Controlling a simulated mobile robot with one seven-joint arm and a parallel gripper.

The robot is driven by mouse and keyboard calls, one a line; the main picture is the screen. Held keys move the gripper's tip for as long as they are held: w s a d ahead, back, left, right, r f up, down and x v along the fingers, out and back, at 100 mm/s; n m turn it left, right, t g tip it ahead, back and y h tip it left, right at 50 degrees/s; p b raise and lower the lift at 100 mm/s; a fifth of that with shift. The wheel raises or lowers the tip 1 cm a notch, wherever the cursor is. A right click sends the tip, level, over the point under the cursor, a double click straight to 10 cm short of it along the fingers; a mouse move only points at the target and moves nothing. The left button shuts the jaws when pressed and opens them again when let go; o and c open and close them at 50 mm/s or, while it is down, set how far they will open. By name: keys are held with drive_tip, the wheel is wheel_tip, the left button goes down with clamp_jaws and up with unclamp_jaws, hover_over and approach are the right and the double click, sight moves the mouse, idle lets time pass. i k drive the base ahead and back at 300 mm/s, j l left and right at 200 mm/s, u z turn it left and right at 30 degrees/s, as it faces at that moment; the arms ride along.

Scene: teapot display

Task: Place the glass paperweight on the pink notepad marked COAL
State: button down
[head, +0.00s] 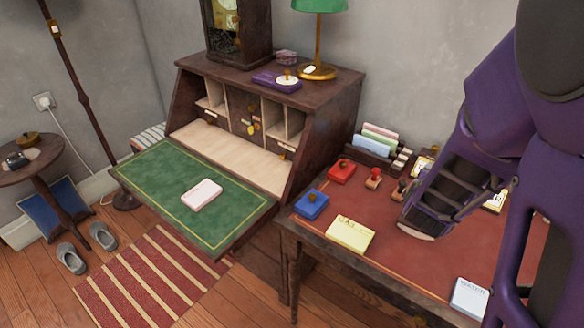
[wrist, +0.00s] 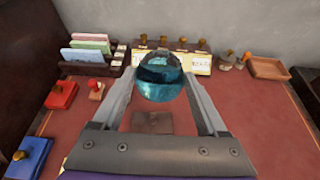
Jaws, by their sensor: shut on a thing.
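My gripper (wrist: 160,88) is shut on the glass paperweight (wrist: 160,76), a round teal glass ball between the fingertips in the wrist view. It is held over the red-topped desk. In the head view my purple arm comes in from the right, and the paperweight is hidden there. A pale pink notepad (head: 201,195) lies on the green fold-down leaf of the bureau, left of my arm; its marking is too small to read. A yellow notepad (head: 350,234) marked GAS and a white notepad (head: 469,297) marked WATER lie on the red desk top.
The bureau (head: 320,110) stands left of the red desk (head: 385,265). A blue stamp pad (head: 311,204), a red stamp pad (head: 341,171) and a letter rack (head: 378,143) stand on the desk. A green lamp (head: 318,70) is on the bureau top. The leaf around the pink notepad is clear.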

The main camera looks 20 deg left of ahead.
sight(202, 192)
drive_tip(key=u, duration=1.2)
drive_tip(key=i+j+u, duration=0.1)
drive_tip(key=u, duration=0.35)
drive_tip(key=i+j+u, duration=0.1)
drive_tip(key=u, duration=0.4)
drive_tip(key=i+j, duration=0.35)
drive_tip(key=i, duration=0.25)
